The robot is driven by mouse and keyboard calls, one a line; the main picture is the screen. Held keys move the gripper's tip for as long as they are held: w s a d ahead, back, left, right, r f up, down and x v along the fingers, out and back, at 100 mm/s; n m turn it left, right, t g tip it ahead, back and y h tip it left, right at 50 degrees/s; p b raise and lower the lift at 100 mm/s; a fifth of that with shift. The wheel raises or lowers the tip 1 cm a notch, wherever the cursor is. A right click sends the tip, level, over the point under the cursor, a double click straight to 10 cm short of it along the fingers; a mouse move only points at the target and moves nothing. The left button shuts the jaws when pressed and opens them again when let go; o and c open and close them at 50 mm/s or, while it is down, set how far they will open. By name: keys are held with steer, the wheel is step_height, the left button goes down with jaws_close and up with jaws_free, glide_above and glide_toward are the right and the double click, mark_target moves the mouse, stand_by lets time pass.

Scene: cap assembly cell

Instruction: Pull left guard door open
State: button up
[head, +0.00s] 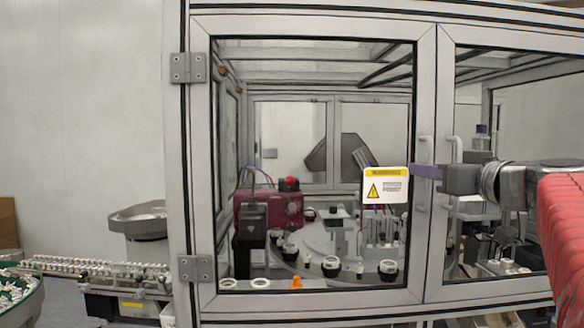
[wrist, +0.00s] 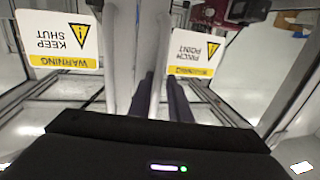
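The left guard door (head: 203,170) is a grey framed glass panel with hinges on its left side. It looks closed, flush with the cell front. Its upright white handle (head: 424,152) is near its right edge and shows in the wrist view (wrist: 157,50). My gripper (head: 425,171) reaches in from the right at handle height. Its purple fingers (wrist: 160,98) lie on both sides of the handle, close against it, and look shut on it. The contact itself is partly hidden by the fingers.
The right guard door (head: 440,250) with its own handle (head: 457,150) is beside the left one. A yellow and white warning label (head: 386,185) is on the left door. A conveyor (head: 100,266) and a bowl feeder (head: 140,218) stand to the left of the cell.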

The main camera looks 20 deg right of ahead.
steer(key=shift+w, duration=0.1)
steer(key=shift+d, duration=0.15)
steer(key=shift+c, duration=0.2)
jaws_close()
